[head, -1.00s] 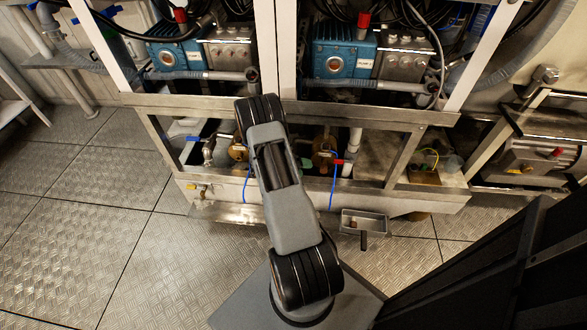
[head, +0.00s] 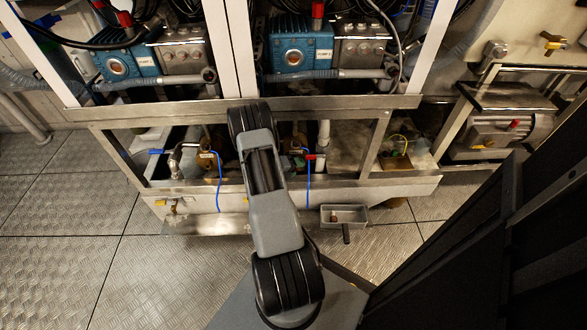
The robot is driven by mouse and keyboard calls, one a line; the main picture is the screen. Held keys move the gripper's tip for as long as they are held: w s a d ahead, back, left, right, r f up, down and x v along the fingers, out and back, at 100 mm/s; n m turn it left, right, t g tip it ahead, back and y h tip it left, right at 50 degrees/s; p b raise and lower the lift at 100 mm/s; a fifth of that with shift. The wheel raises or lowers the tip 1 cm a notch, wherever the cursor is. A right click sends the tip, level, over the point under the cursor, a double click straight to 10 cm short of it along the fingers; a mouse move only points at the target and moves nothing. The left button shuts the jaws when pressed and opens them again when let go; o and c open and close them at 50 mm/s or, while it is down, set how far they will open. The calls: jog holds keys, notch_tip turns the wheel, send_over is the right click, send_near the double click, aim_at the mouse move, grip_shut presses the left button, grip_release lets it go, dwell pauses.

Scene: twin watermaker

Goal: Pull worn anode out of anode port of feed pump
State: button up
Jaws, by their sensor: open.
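Two brownish pump-like bodies sit low inside the frame, each with a blue wire hanging down in front. One is the left brown body (head: 206,160); the other is the right brown body (head: 300,143), partly behind my arm. I cannot tell which is the feed pump. The anode port and worn anode cannot be made out. My arm reaches forward over the floor to the frame's middle rail. My gripper is not visible; the far end of the arm is hidden behind its own links.
A small grey tray (head: 344,225) with a brownish item inside juts from the frame's lower front. Above the steel rail (head: 330,105) stand blue pumps (head: 297,48) with hoses. A motor-like unit (head: 500,128) is at right. Floor at left (head: 60,200) is clear.

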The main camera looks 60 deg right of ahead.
grip_shut()
jog(key=shift+s+a+p, duration=0.35)
jog(key=shift+s+a, duration=0.2)
jog(key=shift+a, duration=0.25)
jog(key=shift+s+a+p, duration=0.35)
jog(key=shift+s+a, duration=0.25)
jog(key=shift+a, duration=0.2)
jog(key=shift+s+a+p, duration=0.35)
jog(key=shift+s+a, duration=0.2)
jog(key=shift+a, duration=0.25)
jog(key=shift+w, duration=0.1)
